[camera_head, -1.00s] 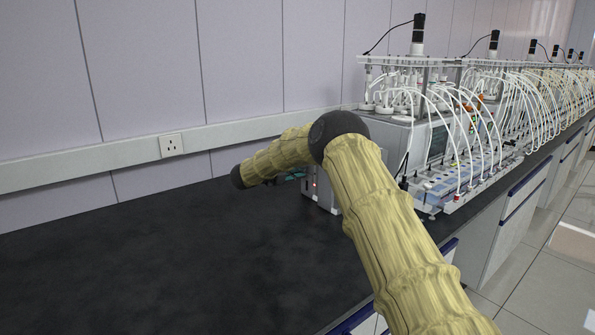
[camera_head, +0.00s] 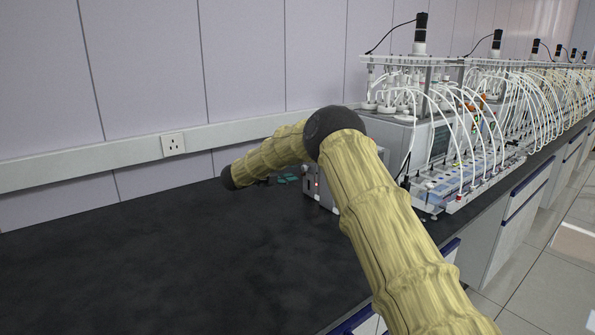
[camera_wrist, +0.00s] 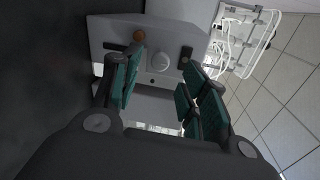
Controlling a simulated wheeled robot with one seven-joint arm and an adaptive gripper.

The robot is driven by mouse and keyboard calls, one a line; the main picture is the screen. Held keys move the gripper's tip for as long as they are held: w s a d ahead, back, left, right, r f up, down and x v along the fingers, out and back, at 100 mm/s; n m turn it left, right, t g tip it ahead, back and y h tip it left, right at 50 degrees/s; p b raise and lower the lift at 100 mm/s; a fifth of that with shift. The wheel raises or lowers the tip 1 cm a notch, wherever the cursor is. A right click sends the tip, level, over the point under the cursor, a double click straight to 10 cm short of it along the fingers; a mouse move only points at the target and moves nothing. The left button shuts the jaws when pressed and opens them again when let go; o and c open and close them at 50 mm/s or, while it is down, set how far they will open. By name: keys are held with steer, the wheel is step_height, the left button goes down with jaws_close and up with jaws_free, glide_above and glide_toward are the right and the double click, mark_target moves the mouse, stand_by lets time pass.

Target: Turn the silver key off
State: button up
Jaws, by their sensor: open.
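A light grey panel (camera_wrist: 112,35) faces my gripper in the wrist view. A round pale silver piece, which looks like the key or a knob (camera_wrist: 158,62), sits on it; its exact shape is too small to tell. My gripper (camera_wrist: 162,64) has its teal-padded fingers apart, one on each side of this piece in the picture, with nothing between them. Whether they touch the panel I cannot tell. In the head view the teal fingers of my gripper (camera_head: 287,179) show small beside the grey box (camera_head: 317,189), and my arm hides part of that box.
An orange-brown round button (camera_wrist: 138,36) and a dark square piece (camera_wrist: 186,52) flank the silver piece on the panel. Reactors with white tubes (camera_head: 470,130) line the bench at right. The black bench top (camera_head: 150,270) is clear at left. A wall socket (camera_head: 173,144) is behind.

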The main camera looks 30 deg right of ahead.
steer(key=a+r, duration=0.1)
steer(key=a, duration=0.7)
steer(key=shift+s, duration=0.3)
steer(key=shift+r, duration=0.15)
